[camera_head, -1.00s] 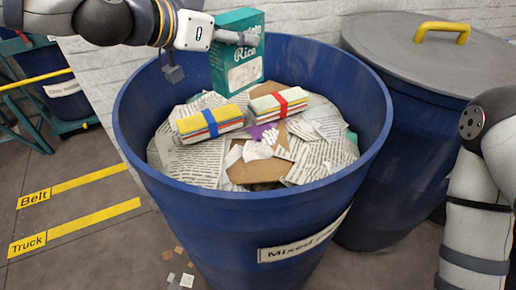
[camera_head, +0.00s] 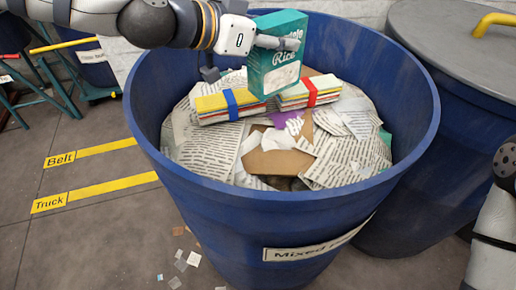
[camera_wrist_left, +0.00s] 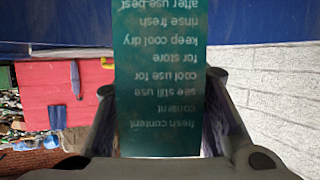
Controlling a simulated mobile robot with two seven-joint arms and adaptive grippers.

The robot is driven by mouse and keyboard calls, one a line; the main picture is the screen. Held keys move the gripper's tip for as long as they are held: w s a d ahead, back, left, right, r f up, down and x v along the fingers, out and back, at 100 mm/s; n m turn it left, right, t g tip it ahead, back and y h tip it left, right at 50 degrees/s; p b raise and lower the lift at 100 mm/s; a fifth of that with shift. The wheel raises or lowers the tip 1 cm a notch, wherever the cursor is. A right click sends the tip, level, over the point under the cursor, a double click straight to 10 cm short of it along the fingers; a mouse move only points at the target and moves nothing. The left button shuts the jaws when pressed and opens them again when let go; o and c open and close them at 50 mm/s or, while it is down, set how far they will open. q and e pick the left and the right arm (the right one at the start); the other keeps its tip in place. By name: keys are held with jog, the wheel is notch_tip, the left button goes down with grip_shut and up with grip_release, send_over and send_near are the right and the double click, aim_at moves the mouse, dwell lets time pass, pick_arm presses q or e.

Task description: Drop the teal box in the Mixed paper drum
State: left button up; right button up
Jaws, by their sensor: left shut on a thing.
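The teal box (camera_head: 280,70), printed "Rice", is held upright in my left gripper (camera_head: 276,42), over the back part of the Mixed paper drum's opening. In the left wrist view the teal box (camera_wrist_left: 158,85) stands between the two fingers. The Mixed paper drum (camera_head: 250,215) is large, blue and open, with a white label partly reading "Mixed" on its front. The box's lower end appears at or below rim height, in front of the paper bundles; I cannot tell whether it touches them. My right gripper is out of view; only part of my right arm shows at the right edge.
In the drum lie crumpled printed paper (camera_head: 205,150), a bundle with a blue band (camera_head: 215,106) and one with a red band (camera_head: 308,93). A second blue drum with a grey lid (camera_head: 440,40) stands close at the right. Paper scraps (camera_head: 181,262) lie on the floor.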

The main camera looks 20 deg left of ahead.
pick_arm(q)
jog(key=o, duration=0.9)
jog(key=v, duration=0.7)
jog(key=shift+s+a+r, duration=0.15)
